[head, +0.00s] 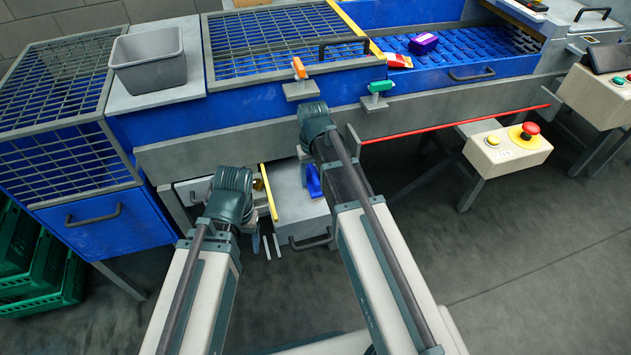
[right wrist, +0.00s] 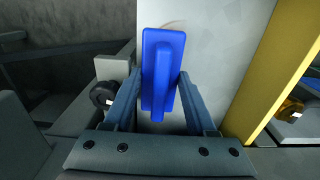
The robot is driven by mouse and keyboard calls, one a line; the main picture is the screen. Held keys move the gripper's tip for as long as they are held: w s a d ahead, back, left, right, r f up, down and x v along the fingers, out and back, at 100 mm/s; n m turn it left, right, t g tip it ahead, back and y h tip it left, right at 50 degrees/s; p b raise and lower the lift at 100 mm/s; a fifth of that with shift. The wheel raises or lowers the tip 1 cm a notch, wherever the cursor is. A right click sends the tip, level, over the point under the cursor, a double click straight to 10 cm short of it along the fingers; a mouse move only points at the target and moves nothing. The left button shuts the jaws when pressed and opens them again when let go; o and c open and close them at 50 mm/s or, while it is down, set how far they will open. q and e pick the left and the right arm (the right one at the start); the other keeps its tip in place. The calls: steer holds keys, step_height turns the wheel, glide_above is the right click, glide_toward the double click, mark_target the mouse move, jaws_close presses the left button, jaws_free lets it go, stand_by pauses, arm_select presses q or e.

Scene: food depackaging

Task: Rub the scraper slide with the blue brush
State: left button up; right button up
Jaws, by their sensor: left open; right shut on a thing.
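The blue brush (head: 313,181) shows beside my right arm in the head view. In the right wrist view my right gripper (right wrist: 160,82) is shut on the blue brush (right wrist: 163,52), with a finger on each side. The scraper slide seems to be the pale grey plate (head: 287,190) under the machine; it also shows in the right wrist view (right wrist: 215,40). The brush lies over this plate; I cannot tell whether it touches. My left gripper (head: 266,246) is open and empty, left of the plate's front. My right gripper is mostly hidden by its arm in the head view.
A yellow bar (head: 268,191) runs along the plate's left side; it stands right of the brush in the wrist view (right wrist: 276,75). A dark handle (head: 312,242) is at the plate's front. A red rod (head: 455,124) and a button box (head: 508,150) are to the right.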

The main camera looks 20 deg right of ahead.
mark_target(318, 184)
steer(key=shift+r, duration=0.1)
steer(key=shift+s, duration=0.1)
steer(key=shift+s, duration=1.9)
steer(key=shift+s+d, duration=0.15)
steer(key=shift+s, duration=1.65)
step_height(318, 184, up, 6)
steer(key=p, duration=0.6)
